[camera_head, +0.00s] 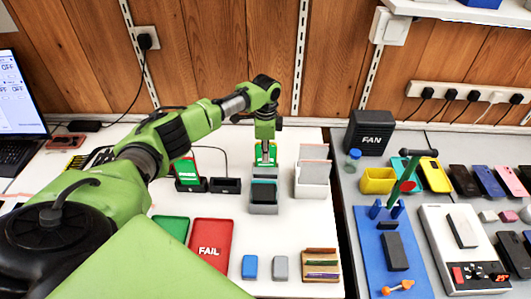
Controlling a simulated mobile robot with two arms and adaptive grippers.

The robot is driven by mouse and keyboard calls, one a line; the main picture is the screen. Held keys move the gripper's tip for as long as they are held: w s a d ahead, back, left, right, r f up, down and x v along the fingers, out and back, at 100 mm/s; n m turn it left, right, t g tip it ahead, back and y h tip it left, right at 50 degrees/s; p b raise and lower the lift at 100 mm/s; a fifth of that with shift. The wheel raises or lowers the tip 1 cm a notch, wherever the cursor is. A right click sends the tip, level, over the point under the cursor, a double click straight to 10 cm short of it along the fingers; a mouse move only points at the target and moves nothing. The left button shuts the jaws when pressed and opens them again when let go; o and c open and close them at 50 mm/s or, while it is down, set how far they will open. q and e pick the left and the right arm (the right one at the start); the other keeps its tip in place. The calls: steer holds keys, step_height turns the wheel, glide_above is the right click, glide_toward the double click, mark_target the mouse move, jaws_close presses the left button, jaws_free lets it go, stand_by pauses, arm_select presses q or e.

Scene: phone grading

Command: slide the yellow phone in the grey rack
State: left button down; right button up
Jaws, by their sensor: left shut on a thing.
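My left gripper (265,158) is shut on a small flat thing (265,152) above and behind the grey rack. The fingers hide much of it; a green face shows, and I cannot tell its body colour. The grey rack (264,208) stands on the white table with a dark slab-like thing in its upper part. The held thing looks apart from the rack's front. A yellow phone (436,174) lies in the row of phones at the right, partly behind a hammer-like tool. My right gripper is not in view.
A pale rack (312,188) with grey slabs stands close right of the grey rack. A dark charging stand (226,186) is to its left. A red FAIL tray (211,243) and a green tray (171,228) lie in front. A black FAN box (369,132) stands behind.

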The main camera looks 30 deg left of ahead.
arm_select(q)
steer(key=c, duration=2.1)
jaws_free()
steer(key=shift+r, duration=0.1)
step_height(320, 180, up, 7)
steer(key=p, duration=0.7)
